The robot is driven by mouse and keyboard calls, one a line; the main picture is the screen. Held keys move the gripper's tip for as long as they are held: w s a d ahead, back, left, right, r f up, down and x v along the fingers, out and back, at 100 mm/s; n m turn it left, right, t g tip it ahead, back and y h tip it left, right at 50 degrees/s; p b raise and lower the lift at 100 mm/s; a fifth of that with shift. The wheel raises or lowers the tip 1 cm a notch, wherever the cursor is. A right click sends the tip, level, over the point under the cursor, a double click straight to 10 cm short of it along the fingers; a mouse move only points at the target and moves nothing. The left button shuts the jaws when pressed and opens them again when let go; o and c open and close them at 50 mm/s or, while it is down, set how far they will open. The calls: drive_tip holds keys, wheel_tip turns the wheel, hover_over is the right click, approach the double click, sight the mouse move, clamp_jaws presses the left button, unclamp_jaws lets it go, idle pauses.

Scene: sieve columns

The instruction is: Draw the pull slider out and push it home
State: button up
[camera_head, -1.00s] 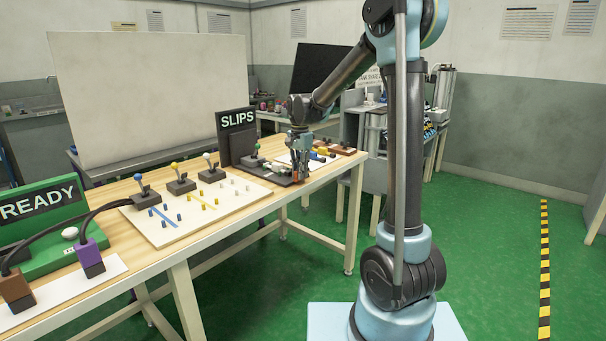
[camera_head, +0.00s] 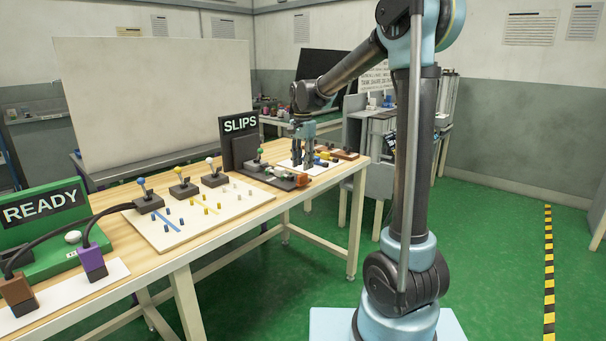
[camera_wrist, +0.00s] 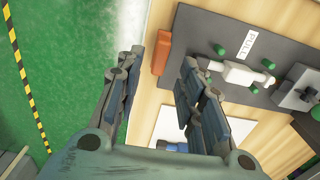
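The slider panel, a dark plate (camera_wrist: 205,30) labelled PULL, lies at the table edge; in the head view the plate (camera_head: 272,178) is below the SLIPS sign. A white bar (camera_wrist: 245,74), seemingly the pull slider, lies on it among green pegs. An orange block (camera_wrist: 162,52) sits at the plate's edge, in line with the bar; the head view shows it too (camera_head: 303,181). I cannot tell whether they are joined. My gripper (camera_wrist: 163,60) is open and empty, its fingers apart in the wrist view. In the head view my gripper (camera_head: 302,165) is just behind the orange block.
A white sheet (camera_wrist: 180,125) with coloured parts lies beside the plate. A grey block with a lever (camera_wrist: 300,95) stands at the plate's far end. A board with levers and pegs (camera_head: 190,232) lies to the left. Green floor (camera_wrist: 80,50) is clear beyond the table edge.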

sight(303, 174)
wheel_tip(303, 174, up, 6)
idle(0.4)
